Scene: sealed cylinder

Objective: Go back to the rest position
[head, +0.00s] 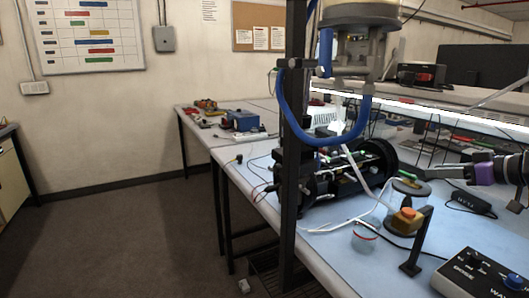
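My arm comes in from the right edge, dark with a purple band. My gripper (438,172) points left over the bench, just right of the black cylinder (378,162). Its fingers are small and thin here, and I cannot tell whether they are open or hold anything. The cylinder lies on its side on the bench, with round black end rings and electronics showing between them.
A black post (293,120) rises in front of the bench (335,250). The floor (130,240) at left is clear.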

